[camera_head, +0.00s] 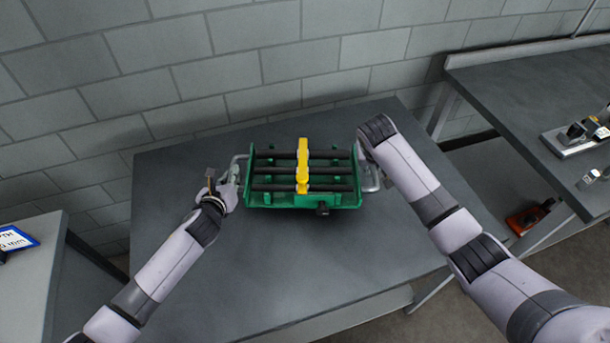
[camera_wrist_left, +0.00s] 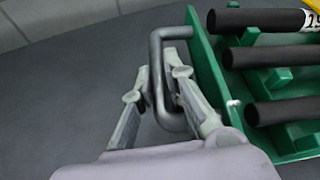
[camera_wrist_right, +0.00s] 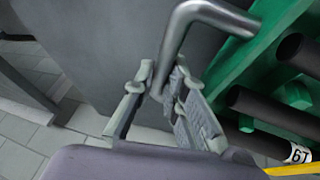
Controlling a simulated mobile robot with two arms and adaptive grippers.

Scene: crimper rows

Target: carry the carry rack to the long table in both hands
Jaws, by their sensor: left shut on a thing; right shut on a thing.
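The carry rack (camera_head: 282,201) is a green tray with black rods across it, a yellow piece over its middle and a grey bar handle at each end. It is over the small grey table (camera_head: 270,270); I cannot tell whether it touches the top. My left gripper (camera_head: 232,178) is shut on the left handle, which shows between the fingers in the left wrist view (camera_wrist_left: 160,85). My right gripper (camera_wrist_right: 160,85) is shut on the right handle (camera_wrist_right: 185,25); in the head view my right wrist partly hides it. The long table (camera_head: 500,95) is probably the dark one at the right.
The dark table at the right carries metal tools on a plate (camera_head: 575,140). An orange-red object (camera_head: 528,217) lies below it. A grey surface at the left (camera_head: 30,270) holds a blue-edged sign (camera_head: 14,240). A block wall (camera_head: 230,60) stands behind. The small table's front is clear.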

